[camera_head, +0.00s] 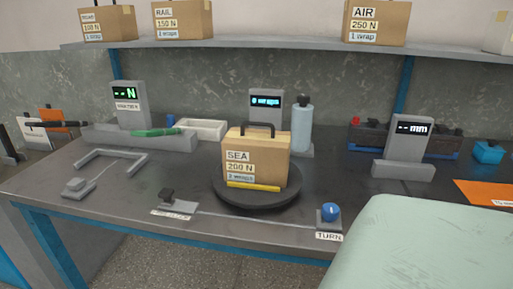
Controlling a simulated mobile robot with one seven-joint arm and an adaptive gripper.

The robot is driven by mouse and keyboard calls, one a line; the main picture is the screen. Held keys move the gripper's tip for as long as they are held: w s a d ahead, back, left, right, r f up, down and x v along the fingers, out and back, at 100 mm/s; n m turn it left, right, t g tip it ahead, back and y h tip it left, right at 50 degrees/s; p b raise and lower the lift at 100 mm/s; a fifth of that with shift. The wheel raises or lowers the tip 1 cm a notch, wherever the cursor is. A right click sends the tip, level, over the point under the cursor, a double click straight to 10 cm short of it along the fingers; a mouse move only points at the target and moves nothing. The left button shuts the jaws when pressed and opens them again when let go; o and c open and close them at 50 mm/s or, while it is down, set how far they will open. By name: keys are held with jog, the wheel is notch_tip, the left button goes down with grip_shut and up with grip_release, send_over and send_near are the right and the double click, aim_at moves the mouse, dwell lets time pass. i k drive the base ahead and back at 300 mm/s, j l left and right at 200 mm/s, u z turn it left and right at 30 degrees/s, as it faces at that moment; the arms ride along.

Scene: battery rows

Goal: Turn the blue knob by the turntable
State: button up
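The blue knob (331,211) is a round blue ball on a small grey base near the table's front edge. A label reading TURN (329,237) is in front of it. The dark round turntable (288,199) is to its left and a little behind. A brown box (262,158) stands upright on the turntable, with a dark handle on top and a label reading SEA, 200 N, 2 wraps. A yellow strip (253,187) shows low on the box's front. I do not see my gripper in this view.
A thin line runs from the knob left to a small grey block (173,200). A screen post with a blue bottle (302,125) stands behind the turntable. An mm gauge (408,150) stands at right. The front right of the table (352,190) is partly hidden.

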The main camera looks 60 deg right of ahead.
aim_at(330, 212)
jog(key=z, duration=1.7)
